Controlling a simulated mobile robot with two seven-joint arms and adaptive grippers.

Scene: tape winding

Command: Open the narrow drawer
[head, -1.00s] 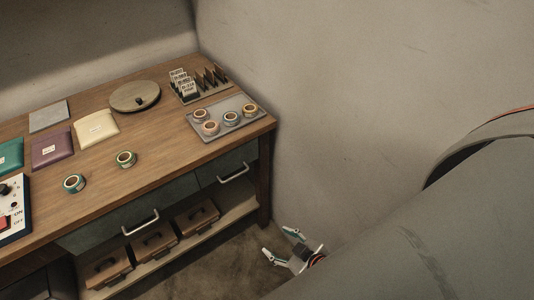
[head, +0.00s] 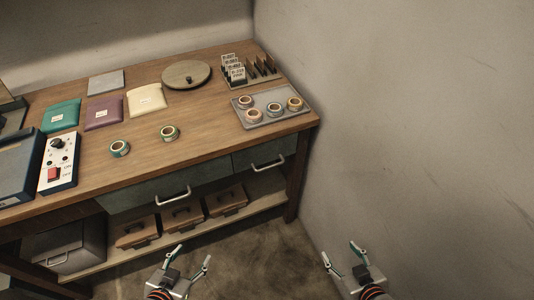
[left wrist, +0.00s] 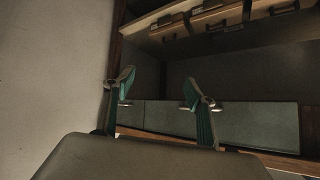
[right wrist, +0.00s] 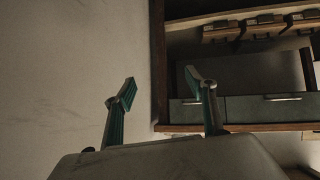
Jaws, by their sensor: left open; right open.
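The narrow drawer (head: 265,152) is the grey-green front at the right end of the wooden table, shut, with a pale bar handle (head: 268,165). It also shows in the left wrist view (left wrist: 153,116) and the right wrist view (right wrist: 184,111), partly behind a finger in the latter. My left gripper (head: 189,254) is open and empty, low in front of the table and left of the narrow drawer. My right gripper (head: 339,251) is open and empty, near the right wall and right of the table leg. Neither gripper touches a handle.
A wider shut drawer (head: 150,189) is left of the narrow one. Brown boxes (head: 187,214) sit on the shelf below. A grey tray (head: 285,118) holds several tape rolls above. The wall (head: 420,130) bounds the right side. The floor in front is clear.

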